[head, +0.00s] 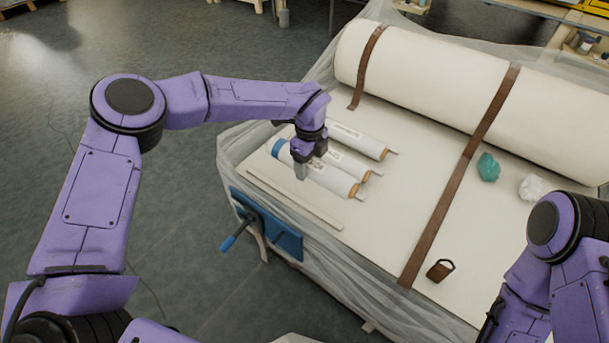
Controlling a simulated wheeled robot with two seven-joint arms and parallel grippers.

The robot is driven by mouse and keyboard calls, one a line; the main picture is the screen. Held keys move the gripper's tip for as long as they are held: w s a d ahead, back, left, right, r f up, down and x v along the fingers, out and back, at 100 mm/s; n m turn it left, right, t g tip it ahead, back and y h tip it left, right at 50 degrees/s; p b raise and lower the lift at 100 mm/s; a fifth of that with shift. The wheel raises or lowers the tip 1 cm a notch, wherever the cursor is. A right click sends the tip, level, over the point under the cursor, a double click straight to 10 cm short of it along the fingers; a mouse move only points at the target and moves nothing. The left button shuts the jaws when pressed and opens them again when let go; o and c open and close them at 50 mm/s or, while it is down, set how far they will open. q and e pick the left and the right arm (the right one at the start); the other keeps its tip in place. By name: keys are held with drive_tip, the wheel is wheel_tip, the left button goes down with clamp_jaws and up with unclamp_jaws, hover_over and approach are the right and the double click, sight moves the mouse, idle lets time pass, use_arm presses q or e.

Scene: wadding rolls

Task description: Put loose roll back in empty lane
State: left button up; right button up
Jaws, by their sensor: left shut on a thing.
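Three white rolls with tan core ends lie side by side on the pale table top, left of the middle. The far roll (358,140) and the middle roll (347,164) carry dark print. The near roll (332,180) has a blue band at its left end. My left gripper (301,172) points down over the near roll and is shut on it, covering part of it and of the middle roll. I cannot tell whether the near roll is clear of the surface. Lane borders between the rolls are not clear. My right gripper is out of view.
A pale strip (294,198) lies in front of the rolls. A large white roll (440,75) with brown straps (455,197) lies behind. A teal crumpled piece (488,167), a white one (531,187) and a brown tag (440,270) lie to the right. A blue-handled crank (235,237) juts out in front.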

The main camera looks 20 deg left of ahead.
use_arm(q)
drive_tip(key=f, duration=0.2)
drive_tip(key=a+f+b, duration=0.1)
drive_tip(key=f, duration=0.1)
drive_tip(key=shift+a+f, duration=0.15)
drive_tip(key=shift+f, duration=0.15)
drive_tip(key=shift+r, duration=0.1)
drive_tip(key=shift+f, duration=0.55)
drive_tip(key=shift+b, duration=0.3)
drive_tip(key=o, duration=1.4)
drive_tip(key=shift+o, duration=0.2)
